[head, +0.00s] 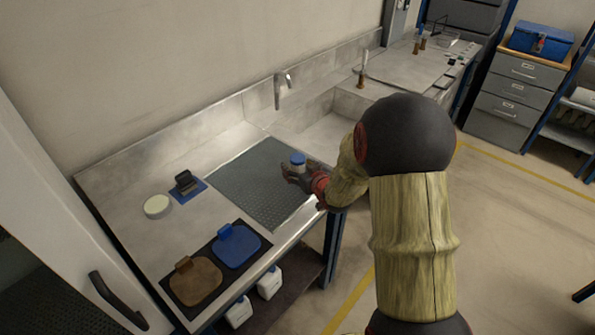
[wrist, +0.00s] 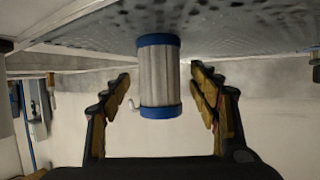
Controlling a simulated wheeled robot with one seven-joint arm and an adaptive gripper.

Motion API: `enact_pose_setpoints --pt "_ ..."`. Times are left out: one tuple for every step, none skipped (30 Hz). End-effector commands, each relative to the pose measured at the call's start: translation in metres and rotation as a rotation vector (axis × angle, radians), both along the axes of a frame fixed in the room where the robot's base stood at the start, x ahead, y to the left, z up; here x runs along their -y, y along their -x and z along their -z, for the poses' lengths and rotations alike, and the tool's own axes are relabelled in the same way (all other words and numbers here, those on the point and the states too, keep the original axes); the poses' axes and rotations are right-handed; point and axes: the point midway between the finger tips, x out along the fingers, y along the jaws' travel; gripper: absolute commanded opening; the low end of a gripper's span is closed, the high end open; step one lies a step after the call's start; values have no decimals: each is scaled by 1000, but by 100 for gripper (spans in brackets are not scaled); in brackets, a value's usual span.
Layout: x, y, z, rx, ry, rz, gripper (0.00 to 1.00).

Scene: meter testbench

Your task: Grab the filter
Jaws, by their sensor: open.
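The filter (head: 298,162) is a small white cylinder with blue end caps. It stands on the dark perforated mat (head: 240,190) of the metal bench, near the mat's right side. The wrist view, which looks upside down, shows the pleated filter (wrist: 159,75) between the two fingers. My gripper (wrist: 160,100) is open, with one finger on each side of the filter and a visible gap on both sides. In the head view my gripper (head: 292,172) is low over the mat at the filter, and it partly hides the filter's lower part.
A sink and faucet (head: 281,88) are behind the mat. A round white dish (head: 157,206), a small black device (head: 186,182), and brown (head: 195,281) and blue (head: 236,246) pads lie to the left. White bottles (head: 269,283) stand on the shelf below.

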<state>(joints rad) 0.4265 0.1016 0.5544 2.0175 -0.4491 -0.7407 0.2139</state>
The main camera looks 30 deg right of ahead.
Motion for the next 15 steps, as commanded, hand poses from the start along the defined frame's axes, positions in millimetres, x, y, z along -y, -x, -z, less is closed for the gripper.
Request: enact_pose_setpoints --pt "0 -5 2 2 1 0 61" --pt "1 -7 2 2 1 0 61" --pt "1 -8 2 2 1 0 61" --pt "1 -8 2 2 1 0 61" --pt "1 -8 2 2 0 0 61" --pt "1 -8 1 2 1 1 61" --pt "1 -8 1 2 1 1 61" --pt "1 -8 1 2 1 1 61" --pt "1 -8 1 2 1 1 60" --pt "1 -8 1 2 1 1 58" --pt "1 -8 1 2 1 1 56" --pt "1 -8 1 2 1 1 54" --pt "1 -8 1 2 1 1 53" --pt "1 -8 1 2 1 1 51" --pt "1 -8 1 2 1 1 49"
